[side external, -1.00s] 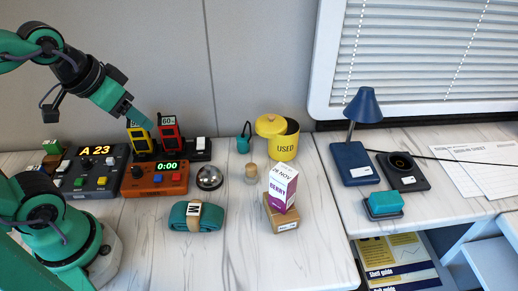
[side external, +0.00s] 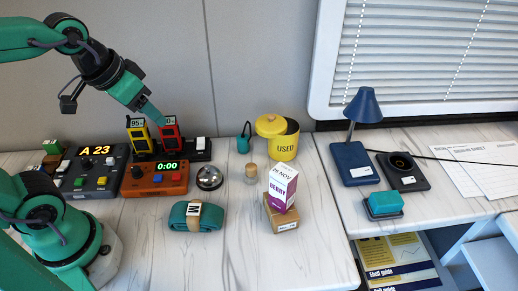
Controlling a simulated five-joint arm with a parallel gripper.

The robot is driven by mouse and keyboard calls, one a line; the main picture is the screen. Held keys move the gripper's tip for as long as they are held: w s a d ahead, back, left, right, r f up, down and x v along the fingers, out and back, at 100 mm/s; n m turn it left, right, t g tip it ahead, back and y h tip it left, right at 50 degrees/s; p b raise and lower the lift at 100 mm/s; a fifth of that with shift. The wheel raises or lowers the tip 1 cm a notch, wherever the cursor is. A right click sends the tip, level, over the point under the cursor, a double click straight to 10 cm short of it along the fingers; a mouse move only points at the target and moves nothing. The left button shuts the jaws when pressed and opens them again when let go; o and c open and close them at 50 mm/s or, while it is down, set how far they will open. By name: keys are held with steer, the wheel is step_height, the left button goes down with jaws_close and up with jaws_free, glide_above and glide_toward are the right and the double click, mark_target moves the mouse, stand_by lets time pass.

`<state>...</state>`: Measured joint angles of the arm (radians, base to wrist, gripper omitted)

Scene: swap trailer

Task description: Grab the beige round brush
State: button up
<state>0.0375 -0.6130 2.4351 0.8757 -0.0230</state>
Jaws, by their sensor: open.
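The beige round brush (side external: 251,173) is a small thing with a tan round top and a paler lower part. It stands on the white marbled counter, between the silver bell and the yellow canister. My gripper (side external: 158,115) is at the upper left, raised above the counter in front of the red meter. It is open, and I see nothing held in it. It is well to the left of the brush and higher than it, apart from it.
Close around the brush are the silver bell (side external: 209,178), the yellow "USED" canister (side external: 284,147), a carton (side external: 281,188) on a brown box and a teal rolled bundle (side external: 183,218). The red meter (side external: 170,138) stands below my gripper.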

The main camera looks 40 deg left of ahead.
steer(key=w+d+f+g, duration=0.1)
steer(key=w+d+f, duration=0.2)
steer(key=w, duration=0.2)
steer(key=w+d+f+g, duration=0.1)
steer(key=w+d+f, duration=0.2)
steer(key=w, duration=0.2)
steer(key=m+g, duration=0.1)
steer(key=g, duration=0.1)
glide_above(250, 166)
steer(key=f, duration=0.6)
steer(key=s+f, duration=0.1)
steer(key=f, duration=0.2)
steer(key=shift+f, duration=0.3)
steer(key=shift+w+f, duration=0.2)
steer(key=shift+f, duration=1.1)
steer(key=shift+w+f, duration=0.15)
steer(key=shift+f, duration=1.1)
steer(key=shift+w+f, duration=0.2)
steer(key=shift+f, duration=1.1)
steer(key=c, duration=1)
steer(key=shift+c, duration=0.2)
